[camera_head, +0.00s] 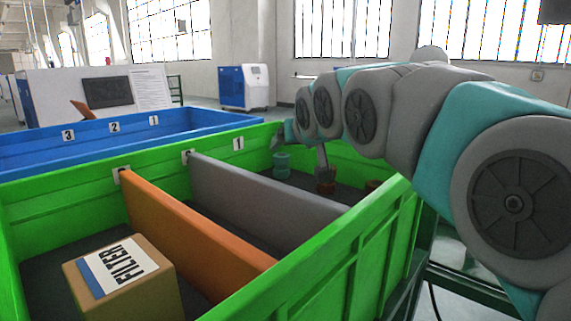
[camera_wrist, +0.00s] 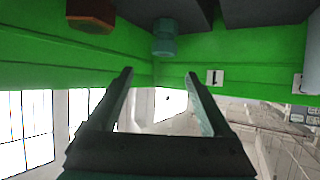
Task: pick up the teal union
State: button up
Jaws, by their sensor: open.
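The teal union (camera_head: 281,166) stands on the dark floor of the green bin, in the compartment marked 1, near the back wall. It also shows in the wrist view (camera_wrist: 164,40), at the upper middle, beyond the fingertips. My gripper (camera_wrist: 159,74) is open and empty, with its two fingers spread apart and the union apart from them. In the head view, the gripper (camera_head: 302,147) hangs over the same compartment near the union, partly hidden by my arm.
Reddish-brown fittings (camera_head: 326,187) stand right of the union; one shows in the wrist view (camera_wrist: 91,15). A grey divider (camera_head: 265,200) and an orange divider (camera_head: 190,232) split the green bin (camera_head: 60,204). A FILTER box (camera_head: 125,285) lies front left. A blue bin (camera_head: 200,127) stands behind.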

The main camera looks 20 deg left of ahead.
aim_at(283, 156)
jog(key=shift+s+a+f, duration=0.1)
jog(key=shift+a+f, duration=0.35)
jog(key=shift+a, duration=0.15)
jog(key=shift+x, duration=1.1)
jog(key=shift+d+f+p+x, duration=0.15)
jog(key=shift+p+x, duration=0.15)
jog(key=shift+x, duration=1)
jog(key=shift+d+f+p+x, duration=0.1)
jog(key=shift+p+x, duration=0.15)
jog(key=shift+x, duration=1.1)
jog(key=shift+c, duration=0.3)
grip_shut()
